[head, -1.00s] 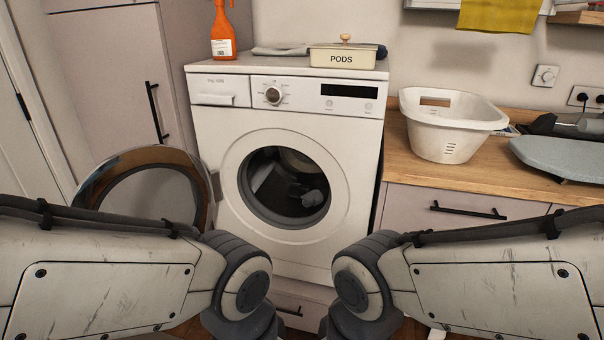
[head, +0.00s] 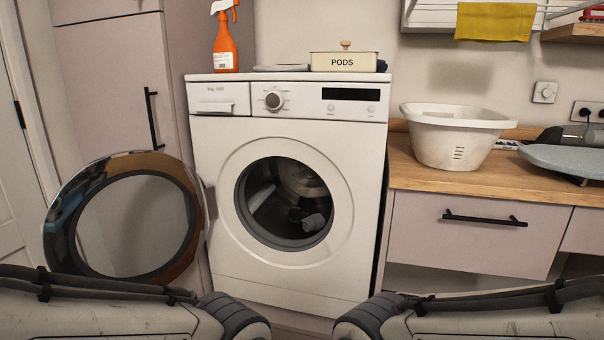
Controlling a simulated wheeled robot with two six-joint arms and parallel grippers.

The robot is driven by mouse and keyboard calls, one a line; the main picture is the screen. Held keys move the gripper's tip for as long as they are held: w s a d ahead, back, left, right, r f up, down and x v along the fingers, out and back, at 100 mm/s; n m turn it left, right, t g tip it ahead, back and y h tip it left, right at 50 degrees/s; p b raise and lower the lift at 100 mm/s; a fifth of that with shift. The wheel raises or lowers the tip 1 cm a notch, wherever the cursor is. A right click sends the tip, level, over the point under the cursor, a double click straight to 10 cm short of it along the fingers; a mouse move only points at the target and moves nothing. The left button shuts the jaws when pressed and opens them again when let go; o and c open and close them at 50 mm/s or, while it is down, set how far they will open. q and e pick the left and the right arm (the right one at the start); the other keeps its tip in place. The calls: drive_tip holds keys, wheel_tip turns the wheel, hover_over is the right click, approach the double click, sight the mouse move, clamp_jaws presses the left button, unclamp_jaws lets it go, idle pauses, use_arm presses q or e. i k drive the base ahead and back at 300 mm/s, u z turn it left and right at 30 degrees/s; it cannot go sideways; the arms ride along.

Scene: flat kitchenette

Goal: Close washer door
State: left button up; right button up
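The white washer (head: 232,170) stands in the middle of the head view with its control panel on top. Its round door (head: 68,215) has a shiny dark rim and a glass centre. The door is swung wide open to the left, hinged at the left of the opening. The dark drum opening (head: 288,203) is uncovered, with some grey items inside.
An orange spray bottle (head: 225,45) and a PODS box (head: 343,62) stand on the washer. A white laundry basket (head: 455,138) sits on the wooden counter (head: 415,175) at right. A tall cabinet (head: 105,85) stands behind the open door.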

sight(58, 229)
drive_tip(key=z, duration=2.1)
drive_tip(key=k, duration=1.35)
drive_tip(key=u, duration=2.25)
drive_tip(key=i, duration=0.2)
